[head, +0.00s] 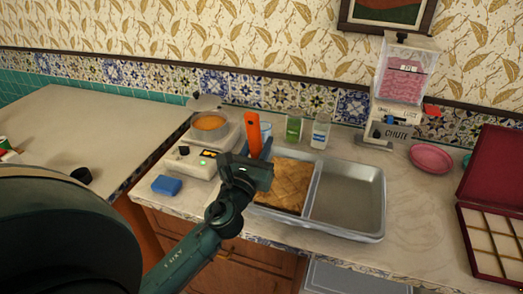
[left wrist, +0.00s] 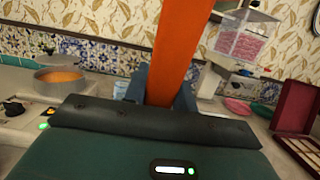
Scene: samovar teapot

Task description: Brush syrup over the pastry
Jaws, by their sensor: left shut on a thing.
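My left gripper (head: 262,160) is shut on the orange handle (head: 253,134) of a tool, which stands up from the jaws. The handle also fills the middle of the left wrist view (left wrist: 174,55). The tool's lower end is hidden behind the gripper, so I cannot see bristles or whether it touches anything. The golden pastry (head: 285,187), scored in a pattern, lies in the left compartment of a metal tray (head: 379,207), just right of the gripper. A pot of orange syrup (head: 209,123) sits on a burner at the left, also in the left wrist view (left wrist: 60,77). My right gripper is not in view.
The tray's right compartment is empty. A green-labelled jar (head: 294,127) and a clear bottle (head: 320,132) stand behind the tray. A blue sponge (head: 166,185) lies front left. A dispenser (head: 398,90), pink plate (head: 431,158) and red compartment box (head: 492,225) are at right.

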